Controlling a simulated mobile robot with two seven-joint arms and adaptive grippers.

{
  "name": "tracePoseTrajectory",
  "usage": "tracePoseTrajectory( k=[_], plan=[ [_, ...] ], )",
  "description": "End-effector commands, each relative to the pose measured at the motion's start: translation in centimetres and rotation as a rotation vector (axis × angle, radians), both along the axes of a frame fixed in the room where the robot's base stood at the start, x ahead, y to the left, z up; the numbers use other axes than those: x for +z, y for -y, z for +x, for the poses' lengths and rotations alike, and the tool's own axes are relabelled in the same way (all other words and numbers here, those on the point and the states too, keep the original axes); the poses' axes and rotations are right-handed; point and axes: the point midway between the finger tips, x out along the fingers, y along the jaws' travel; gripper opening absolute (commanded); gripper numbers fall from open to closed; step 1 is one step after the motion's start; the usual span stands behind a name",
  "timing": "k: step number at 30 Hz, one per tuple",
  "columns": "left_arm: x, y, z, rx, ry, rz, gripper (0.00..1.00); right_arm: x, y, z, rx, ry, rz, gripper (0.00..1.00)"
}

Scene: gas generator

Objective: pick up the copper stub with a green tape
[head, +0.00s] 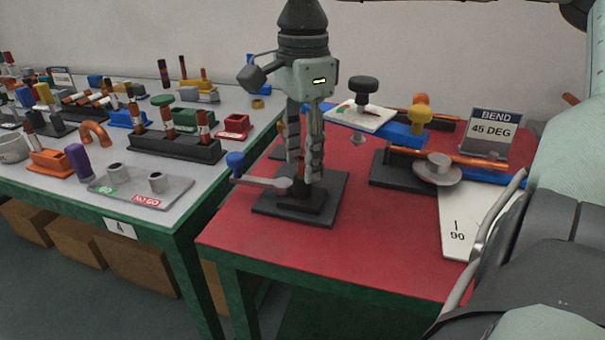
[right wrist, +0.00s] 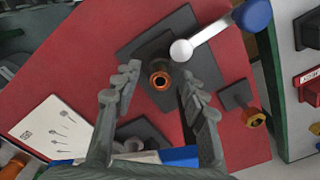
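My right gripper (head: 303,178) points straight down over a black clamp fixture (head: 268,207) on the red table. In the right wrist view its two fingers (right wrist: 157,92) are apart, with nothing between the tips. Several banded copper stubs (head: 168,124) stand in a black rack (head: 180,150) on the grey table. My left gripper is not in view.
The fixture's blue-knobbed lever (head: 236,161) sticks out left. A bending jig (head: 405,172) with a copper tube and the "BEND 45 DEG" sign (head: 489,130) are at right. A "NO GO" gauge plate (head: 135,196) lies on the grey table. The red table's front (head: 300,260) is clear.

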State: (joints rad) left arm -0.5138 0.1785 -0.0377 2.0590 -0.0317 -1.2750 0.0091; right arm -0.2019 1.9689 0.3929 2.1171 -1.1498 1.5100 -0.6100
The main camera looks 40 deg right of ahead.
Motion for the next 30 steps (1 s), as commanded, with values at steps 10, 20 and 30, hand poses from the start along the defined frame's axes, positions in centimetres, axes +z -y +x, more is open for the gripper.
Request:
tracePoseTrajectory(
  k=[10, 20, 30],
  plan=[
    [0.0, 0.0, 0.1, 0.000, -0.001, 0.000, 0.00, 0.1, 0.0, 0.0, 0.000, 0.000, 0.000, 0.00],
    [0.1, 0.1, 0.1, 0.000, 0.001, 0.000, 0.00, 0.3, 0.0, 0.0, -0.001, 0.001, -0.001, 0.00],
    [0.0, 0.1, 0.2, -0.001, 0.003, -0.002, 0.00, 4.8, 0.1, 0.1, -0.001, 0.005, -0.004, 0.00]
  ],
)
